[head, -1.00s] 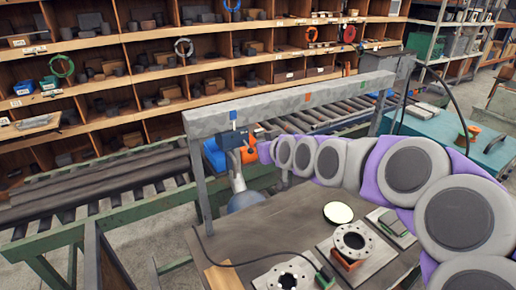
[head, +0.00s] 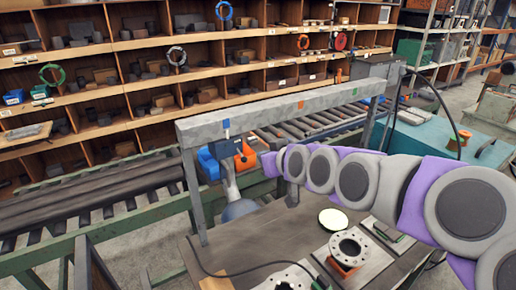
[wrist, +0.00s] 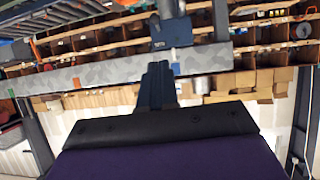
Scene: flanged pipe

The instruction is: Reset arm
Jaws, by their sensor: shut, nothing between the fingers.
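My purple and grey arm (head: 405,190) reaches in from the right in the head view. Its far end is near the grey beam, over the back of the workbench (head: 265,240); the fingers cannot be told apart there. In the wrist view my gripper (wrist: 156,72) shows two dark blue fingers pressed together with nothing between them. They point up the picture toward the speckled beam (wrist: 100,72). A metal flange ring (head: 349,247) sits on a plate at the bench's front right. A second flange (head: 292,279) is partly cut off at the bottom edge.
The grey beam (head: 290,107) on posts crosses above the back of the bench, close to the arm. Roller conveyors (head: 85,205) and shelves (head: 150,85) stand behind. A black cable (head: 235,271) and a pale round disc (head: 333,219) lie on the bench. A teal cabinet (head: 430,142) stands right.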

